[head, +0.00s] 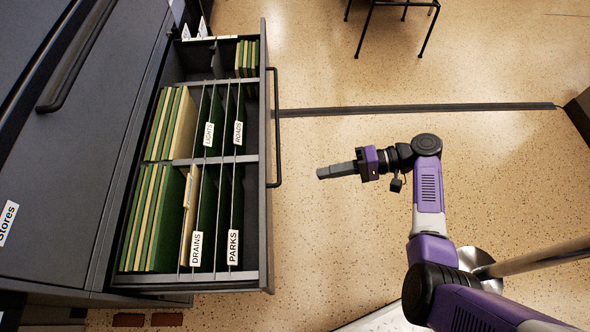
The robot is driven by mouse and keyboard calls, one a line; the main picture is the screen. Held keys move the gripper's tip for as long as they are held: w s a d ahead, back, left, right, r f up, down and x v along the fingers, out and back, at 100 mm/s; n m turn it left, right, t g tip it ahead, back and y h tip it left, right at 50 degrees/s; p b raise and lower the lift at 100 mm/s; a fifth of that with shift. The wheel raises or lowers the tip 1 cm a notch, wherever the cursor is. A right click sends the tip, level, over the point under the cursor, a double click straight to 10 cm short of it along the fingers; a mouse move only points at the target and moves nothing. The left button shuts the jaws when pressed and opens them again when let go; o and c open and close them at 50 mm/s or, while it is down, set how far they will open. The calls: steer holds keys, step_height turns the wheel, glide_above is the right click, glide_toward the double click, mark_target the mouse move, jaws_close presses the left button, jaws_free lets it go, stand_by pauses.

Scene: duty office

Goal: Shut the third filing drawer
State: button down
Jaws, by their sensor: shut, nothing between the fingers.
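A dark grey filing drawer (263,215) stands pulled out from the cabinet (80,160) on the left. It holds green and tan folders and hanging files with tabs reading LIGHTS, ROADS, DRAINS and PARKS. A dark bar handle (274,128) runs along its front. I cannot tell from this view which drawer in order it is. My gripper (322,173) is shut and empty. It is to the right of the handle, apart from it, with its fingers pointing left towards the drawer front.
Another cabinet front with a bar handle (78,55) and a Stores label (6,222) is at the left. A dark floor strip (420,107) crosses the speckled floor. Dark chair or table legs (395,5) stand at the top. The floor between gripper and drawer looks clear.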

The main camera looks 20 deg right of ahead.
mark_target(265, 183)
steer(key=x, duration=1.2)
steer(key=shift+a+r, duration=0.35)
steer(key=shift+w+a, duration=0.2)
steer(key=shift+a, duration=0.25)
steer(key=shift+a, duration=0.15)
steer(key=shift+w+a+b, duration=1.75)
steer(key=shift+a+b, duration=0.15)
steer(key=shift+a, duration=3.4)
steer(key=shift+w+a+b, duration=1.7)
steer(key=shift+a+b, duration=0.2)
steer(key=shift+a, duration=3.4)
steer(key=shift+w+a+b, duration=1.75)
steer(key=shift+a+b, duration=0.15)
steer(key=shift+a, duration=3.4)
